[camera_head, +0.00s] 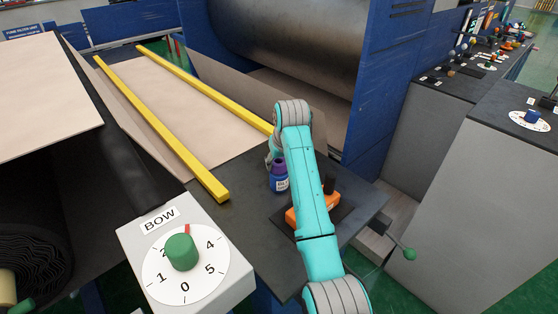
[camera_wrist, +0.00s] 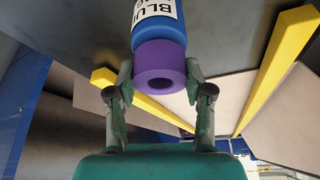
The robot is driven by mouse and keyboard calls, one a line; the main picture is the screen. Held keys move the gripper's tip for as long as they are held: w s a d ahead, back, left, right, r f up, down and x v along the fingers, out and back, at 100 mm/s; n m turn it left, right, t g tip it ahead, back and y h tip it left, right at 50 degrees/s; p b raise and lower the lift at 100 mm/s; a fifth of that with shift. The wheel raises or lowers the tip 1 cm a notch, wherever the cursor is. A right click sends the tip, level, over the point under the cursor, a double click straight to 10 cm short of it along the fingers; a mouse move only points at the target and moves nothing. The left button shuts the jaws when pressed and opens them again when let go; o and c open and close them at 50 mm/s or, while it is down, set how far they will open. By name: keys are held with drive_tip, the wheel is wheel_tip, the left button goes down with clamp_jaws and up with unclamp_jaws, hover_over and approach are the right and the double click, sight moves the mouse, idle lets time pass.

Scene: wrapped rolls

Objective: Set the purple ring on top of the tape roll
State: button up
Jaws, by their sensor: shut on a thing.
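The purple ring (camera_wrist: 162,72) is between my two fingertips (camera_wrist: 160,85) in the wrist view, its round hole showing. My gripper is shut on it. Directly beyond the ring is a blue cylinder (camera_wrist: 160,34) with a white label starting "BLU"; I take it for the tape roll. In the head view the blue cylinder (camera_head: 279,184) stands upright on the dark table with the purple ring (camera_head: 278,165) at its top end. No gap shows between them, but I cannot tell whether the ring rests there. My arm hides part of the gripper in the head view.
An orange tool (camera_head: 299,216) lies on the dark table (camera_head: 245,200), partly behind my arm. A BOW dial box (camera_head: 185,255) stands at the front left. Two yellow bars (camera_head: 165,130) run along the left, and a large metal roller (camera_head: 290,35) is at the back.

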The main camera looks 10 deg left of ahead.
drive_tip(key=shift+f, duration=0.25)
drive_tip(key=o, duration=1.3)
drive_tip(key=shift+c, duration=0.2)
drive_tip(key=shift+r, duration=0.1)
drive_tip(key=shift+r, duration=0.25)
drive_tip(key=v, duration=1.2)
drive_tip(key=shift+r, duration=0.25)
